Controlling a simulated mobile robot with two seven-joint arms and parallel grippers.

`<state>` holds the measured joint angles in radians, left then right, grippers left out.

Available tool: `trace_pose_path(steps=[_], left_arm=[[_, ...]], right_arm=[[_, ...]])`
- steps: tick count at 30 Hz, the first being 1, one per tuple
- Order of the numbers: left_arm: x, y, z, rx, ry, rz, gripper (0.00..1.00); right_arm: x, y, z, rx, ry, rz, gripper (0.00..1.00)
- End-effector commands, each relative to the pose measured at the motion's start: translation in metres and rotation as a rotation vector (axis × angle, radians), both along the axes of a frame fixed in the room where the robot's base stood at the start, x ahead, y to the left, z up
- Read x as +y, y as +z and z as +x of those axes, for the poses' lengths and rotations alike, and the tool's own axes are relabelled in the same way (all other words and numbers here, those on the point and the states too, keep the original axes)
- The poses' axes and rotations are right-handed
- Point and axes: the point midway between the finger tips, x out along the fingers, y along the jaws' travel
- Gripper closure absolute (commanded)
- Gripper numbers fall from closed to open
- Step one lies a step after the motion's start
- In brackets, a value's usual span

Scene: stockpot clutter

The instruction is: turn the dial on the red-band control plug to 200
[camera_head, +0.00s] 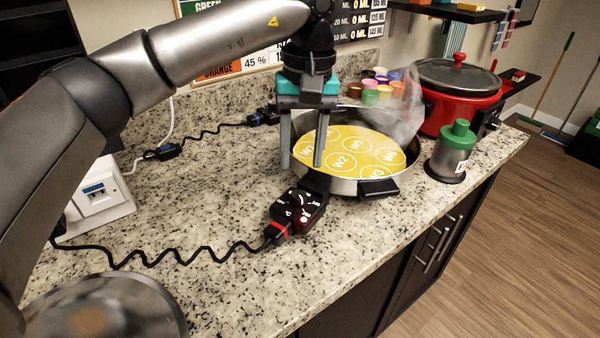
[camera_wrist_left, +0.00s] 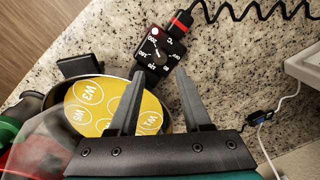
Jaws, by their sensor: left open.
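The red-band control plug (camera_head: 298,211) is a black box with a dial on top, lying at the front of the counter beside the pan. A red light glows on it and a red band (camera_head: 278,231) sits where its cord joins. In the left wrist view the plug (camera_wrist_left: 158,52) lies beyond the fingertips, with white markings around its dial; the dial's setting is too small to read. My left gripper (camera_head: 302,152) points down above the near-left part of the pan, open and empty, behind the plug. The left wrist view shows its two fingers (camera_wrist_left: 160,88) apart. My right gripper is not in view.
The round pan (camera_head: 350,188) with a yellow disc (camera_head: 375,150) stands behind the plug. A green-topped canister (camera_head: 452,150) and a red slow cooker (camera_head: 460,110) stand right. A black cord (camera_head: 190,257) runs left to a white outlet box (camera_head: 98,195).

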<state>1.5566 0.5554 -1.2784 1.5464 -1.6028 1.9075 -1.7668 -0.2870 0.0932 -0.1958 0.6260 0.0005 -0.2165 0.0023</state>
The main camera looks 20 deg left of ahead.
Motion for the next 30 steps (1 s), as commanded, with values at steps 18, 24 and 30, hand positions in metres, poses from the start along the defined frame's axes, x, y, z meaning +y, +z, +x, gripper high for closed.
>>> trace_pose_path(steps=[18, 24, 30], left_arm=[[-0.004, 0.077, 0.002, 0.0, -0.001, 0.0, 0.51], [-0.004, 0.077, 0.002, 0.0, -0.001, 0.0, 0.51], [-0.004, 0.098, 0.002, 0.0, -0.001, 0.0, 0.51]], right_arm=[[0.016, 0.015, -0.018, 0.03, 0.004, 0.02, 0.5], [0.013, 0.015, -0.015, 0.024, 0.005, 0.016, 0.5], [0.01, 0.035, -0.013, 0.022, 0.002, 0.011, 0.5]])
